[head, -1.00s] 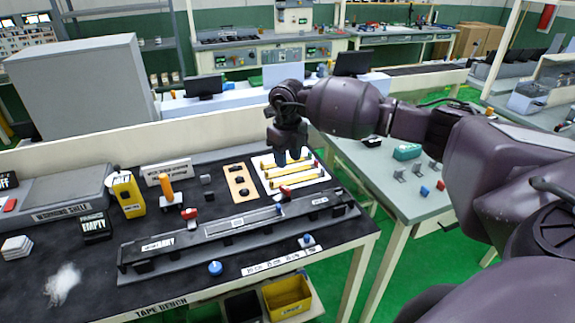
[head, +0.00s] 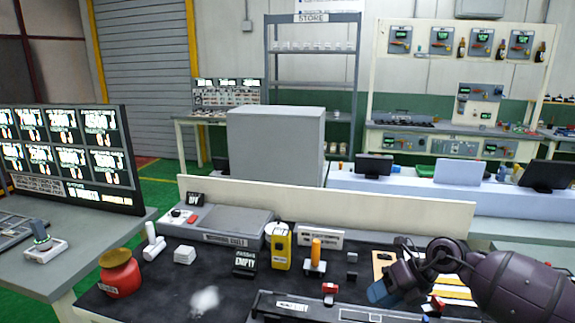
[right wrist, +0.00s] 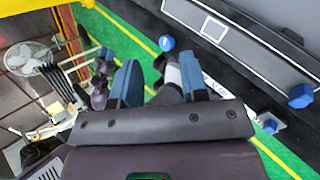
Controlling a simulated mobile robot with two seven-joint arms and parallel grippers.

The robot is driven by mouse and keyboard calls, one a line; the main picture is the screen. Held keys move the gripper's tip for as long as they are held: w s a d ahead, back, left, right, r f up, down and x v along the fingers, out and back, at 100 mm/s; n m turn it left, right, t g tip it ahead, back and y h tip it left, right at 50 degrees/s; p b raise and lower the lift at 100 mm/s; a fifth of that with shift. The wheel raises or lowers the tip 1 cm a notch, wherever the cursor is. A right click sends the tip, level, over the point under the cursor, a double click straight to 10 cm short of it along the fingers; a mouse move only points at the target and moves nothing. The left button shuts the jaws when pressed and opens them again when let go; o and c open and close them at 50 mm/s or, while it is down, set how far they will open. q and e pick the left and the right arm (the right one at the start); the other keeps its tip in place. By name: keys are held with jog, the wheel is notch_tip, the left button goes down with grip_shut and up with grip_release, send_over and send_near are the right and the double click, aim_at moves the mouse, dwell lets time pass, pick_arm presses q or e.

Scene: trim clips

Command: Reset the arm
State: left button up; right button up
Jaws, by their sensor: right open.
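My right arm reaches in from the lower right of the head view. Its gripper (head: 380,292) hangs over the right part of the black-topped bench (head: 225,282). In the right wrist view the two blue-tipped fingers of the gripper (right wrist: 160,80) stand apart with no object held between them. Green floor and the bench's edge show beyond them. My left gripper is not in view.
The bench carries a red jar (head: 120,274), a yellow device (head: 281,248), an orange-handled tool (head: 315,255), a red clip (head: 329,290) and a long dark fixture (head: 290,306). A low cream partition (head: 330,210) runs behind. A display board (head: 70,155) stands left.

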jog(key=s+a+r+m+t+y, duration=0.4)
jog(key=a+r+m+t+y, duration=0.3)
jog(key=a+m+t, duration=0.25)
jog(key=s+d+f+m+t+h, duration=0.1)
jog(key=s+d+f+m+h, duration=0.4)
jog(key=d+m+h, duration=0.5)
jog(key=s+d+f+m+t+h, duration=0.2)
jog(key=s+d+f+m+h, duration=0.4)
jog(key=m, duration=0.8)
jog(key=s+f+m+g, duration=0.25)
jog(key=s+g, duration=0.25)
jog(key=s, duration=0.4)
jog(key=s+f+m+g, duration=0.25)
jog(key=s+g, duration=0.25)
jog(key=s, duration=0.4)
jog(key=w+f+n+t, duration=0.1)
jog(key=w+f+t, duration=0.6)
jog(key=f, duration=0.3)
jog(key=shift+w+a+f+t+y, duration=0.15)
jog(key=shift+w+f+t+y, duration=0.2)
jog(key=shift+w+y, duration=0.1)
jog(key=shift+n, duration=0.25)
